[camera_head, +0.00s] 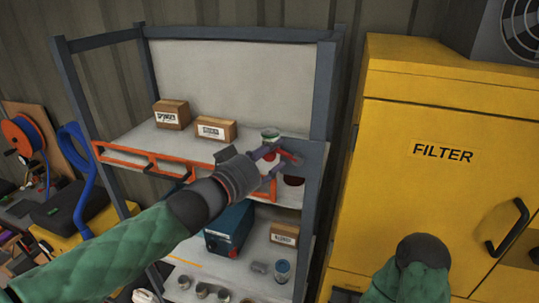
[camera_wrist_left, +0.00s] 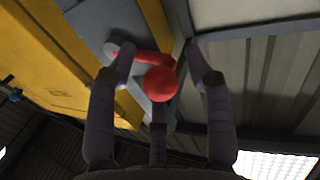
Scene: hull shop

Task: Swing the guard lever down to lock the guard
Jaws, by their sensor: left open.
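The red guard lever (camera_head: 290,157) is at the right end of the shelf front, by a grey plate, partly hidden by my left gripper (camera_head: 275,163). In the left wrist view the lever's red arm (camera_wrist_left: 152,58) runs from a grey pivot to a round red knob (camera_wrist_left: 160,84). The knob appears between the spread fingers of my left gripper (camera_wrist_left: 160,60), which is open; I cannot tell whether they touch it. The orange guard (camera_head: 150,164) spans the shelf front. My right forearm shows at the lower right; its gripper is out of sight.
Two cardboard boxes (camera_head: 172,114) (camera_head: 216,129) stand on the upper shelf. A blue case (camera_head: 229,228), another box (camera_head: 284,234) and several cans are below. A yellow filter cabinet (camera_head: 445,120) stands right of the rack. A cluttered bench with a hose reel is at left.

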